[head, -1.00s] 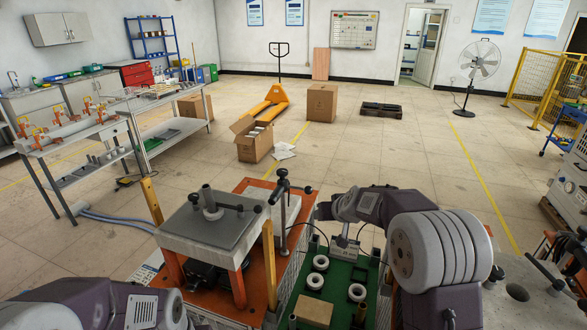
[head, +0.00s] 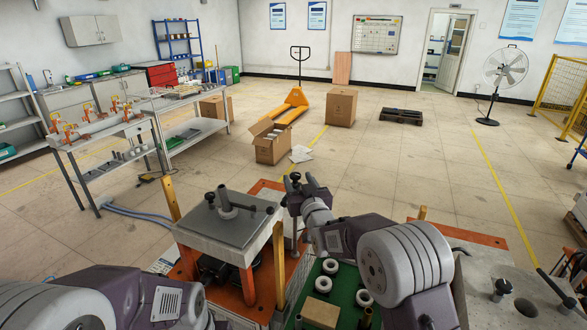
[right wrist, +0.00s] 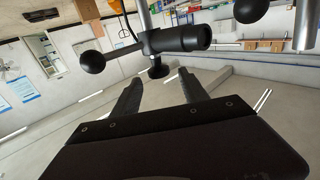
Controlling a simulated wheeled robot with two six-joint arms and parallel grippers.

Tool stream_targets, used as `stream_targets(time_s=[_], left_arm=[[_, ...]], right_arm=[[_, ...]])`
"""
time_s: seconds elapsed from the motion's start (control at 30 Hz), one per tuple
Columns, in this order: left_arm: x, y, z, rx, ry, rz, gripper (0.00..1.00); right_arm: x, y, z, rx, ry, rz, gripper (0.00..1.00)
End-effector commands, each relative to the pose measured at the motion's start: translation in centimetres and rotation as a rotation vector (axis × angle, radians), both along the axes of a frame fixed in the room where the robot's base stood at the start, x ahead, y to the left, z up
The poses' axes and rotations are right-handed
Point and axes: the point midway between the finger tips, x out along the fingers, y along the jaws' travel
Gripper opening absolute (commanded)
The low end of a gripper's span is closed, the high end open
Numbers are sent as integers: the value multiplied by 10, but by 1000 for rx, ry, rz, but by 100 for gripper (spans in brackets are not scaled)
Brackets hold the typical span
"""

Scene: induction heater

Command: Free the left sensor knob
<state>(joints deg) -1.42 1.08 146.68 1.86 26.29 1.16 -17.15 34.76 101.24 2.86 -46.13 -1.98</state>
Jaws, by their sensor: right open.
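The induction heater has a grey top plate (head: 228,222) on an orange frame, with a metal post and black ball knob (head: 210,197) and a horizontal rod to a second black end. A separate post with a black knob (head: 295,177) stands at its right. My right gripper (head: 293,200) is at that post, its fingers partly hidden. In the right wrist view the open fingers (right wrist: 160,78) point at a black cylindrical clamp (right wrist: 180,38) with a black ball (right wrist: 91,61). A small black knob (right wrist: 158,71) shows between the fingertips, apparently not gripped. My left gripper is out of view.
A green tray (head: 344,296) with white rings (head: 363,298) and a cardboard-coloured block (head: 320,313) lies below my right arm.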

Motion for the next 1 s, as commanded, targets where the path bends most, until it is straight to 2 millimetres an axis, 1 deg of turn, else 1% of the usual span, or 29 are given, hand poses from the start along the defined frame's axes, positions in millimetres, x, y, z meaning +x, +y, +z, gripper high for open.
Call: stream_targets(time_s=[0.03, 0.1, 0.2, 0.3, 0.47, 0.7, 0.77, 0.8, 0.9, 1.0], left_arm=[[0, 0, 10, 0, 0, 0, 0], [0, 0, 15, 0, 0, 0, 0], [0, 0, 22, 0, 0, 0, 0], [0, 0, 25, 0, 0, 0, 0], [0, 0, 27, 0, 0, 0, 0], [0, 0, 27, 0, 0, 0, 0], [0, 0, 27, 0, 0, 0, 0], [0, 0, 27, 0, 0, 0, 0], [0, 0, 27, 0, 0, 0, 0], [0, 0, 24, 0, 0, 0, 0]], right_arm=[[11, 3, 4, 0, 1, 0, 52], [25, 6, 4, -1, 2, -1, 52], [42, 11, 3, 0, 1, -1, 52], [54, 14, 2, -1, 1, -1, 52], [62, 16, 1, -2, 3, -1, 52], [63, 16, 0, -1, 2, -1, 52], [63, 16, 0, -1, 2, -1, 35], [63, 16, 0, -1, 2, -1, 24], [63, 16, 0, -1, 2, -1, 0], [63, 16, -1, 0, 1, 3, 0]])
